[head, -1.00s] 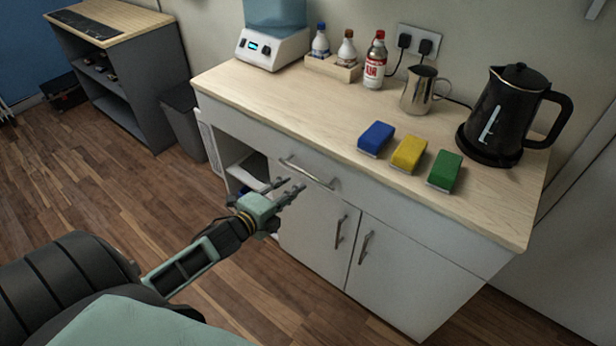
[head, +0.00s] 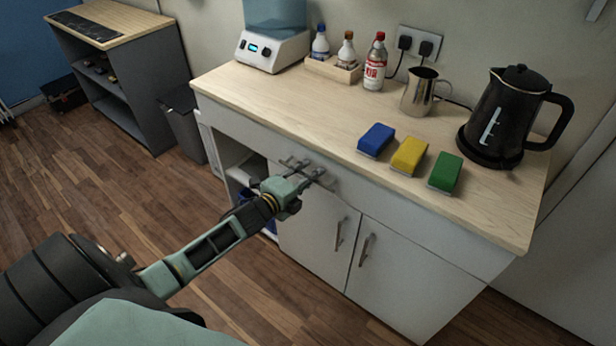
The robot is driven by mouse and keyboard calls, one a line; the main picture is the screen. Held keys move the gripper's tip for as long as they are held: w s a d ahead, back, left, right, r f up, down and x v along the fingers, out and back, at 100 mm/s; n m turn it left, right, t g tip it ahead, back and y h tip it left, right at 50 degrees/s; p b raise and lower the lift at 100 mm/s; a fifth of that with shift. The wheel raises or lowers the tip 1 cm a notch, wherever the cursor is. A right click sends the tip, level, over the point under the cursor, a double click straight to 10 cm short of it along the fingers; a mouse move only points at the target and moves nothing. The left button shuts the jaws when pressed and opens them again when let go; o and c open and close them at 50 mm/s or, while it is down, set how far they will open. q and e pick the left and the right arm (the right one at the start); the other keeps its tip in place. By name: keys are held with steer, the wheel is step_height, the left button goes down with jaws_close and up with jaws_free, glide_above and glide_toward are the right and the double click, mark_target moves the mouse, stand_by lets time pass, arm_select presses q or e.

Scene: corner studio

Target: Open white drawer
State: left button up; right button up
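The white drawer (head: 375,192) is the wide front under the wooden counter top, above two cabinet doors. It looks shut, its front flush with the cabinet. Its metal bar handle (head: 331,184) is partly hidden by my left gripper (head: 311,169). The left gripper's fingers are at the middle of the handle, with a gap showing between them. They look open around the bar; whether they touch it I cannot tell. My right gripper is not in view.
Two doors with upright handles (head: 339,236) lie below the drawer, and an open shelf is on the left. Blue (head: 376,140), yellow (head: 409,156) and green (head: 445,173) sponges and a black kettle (head: 505,115) stand on the counter. The wooden floor (head: 110,220) in front is clear.

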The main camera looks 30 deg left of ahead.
arm_select(q)
jaws_close()
stand_by(0.5)
steer(key=shift+s, duration=0.15)
steer(key=f+p+v, duration=0.2)
steer(key=p+v, duration=0.1)
steer(key=v, duration=0.8)
steer(key=f+p+v, duration=0.2)
steer(key=p+v, duration=0.1)
steer(key=v, duration=0.9)
steer(key=shift+s+f+p, duration=0.2)
steer(key=shift+s+p, duration=0.1)
steer(key=shift+s, duration=0.05)
jaws_free()
